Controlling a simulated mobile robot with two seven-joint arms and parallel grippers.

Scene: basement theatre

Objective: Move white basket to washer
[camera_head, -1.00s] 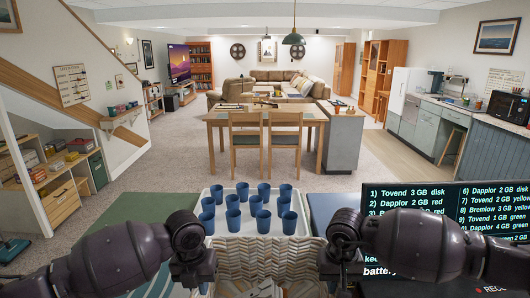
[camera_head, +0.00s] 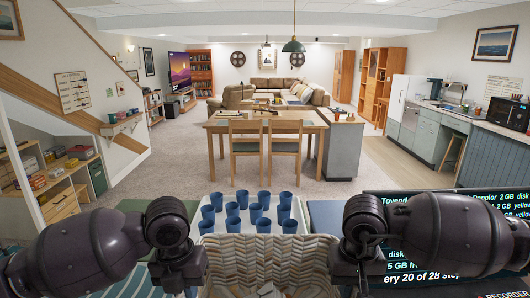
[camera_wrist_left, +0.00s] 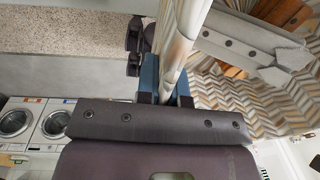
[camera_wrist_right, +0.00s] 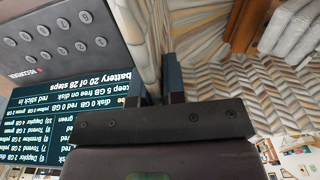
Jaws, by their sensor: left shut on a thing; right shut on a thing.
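A basket (camera_head: 262,258) with a whitish and beige chevron pattern is at the bottom centre of the head view, between my grippers. Its patterned wall also fills much of the right wrist view (camera_wrist_right: 220,95). Grey and brown pieces (camera_wrist_left: 255,45) show against the pattern in the left wrist view. My left gripper (camera_head: 180,272) is shut on the basket's left rim. My right gripper (camera_head: 357,272) is shut on its right rim. Two white front-loading washers (camera_wrist_left: 16,122) with round doors show at the left of the left wrist view. No washer shows in the head view.
A white tray (camera_head: 299,213) with several blue cups stands just beyond the basket. A dark text screen (camera_head: 450,235) is at the right. A wooden table (camera_head: 310,122) with chairs is farther off, with open carpet before it. Shelves (camera_head: 62,180) stand at the left.

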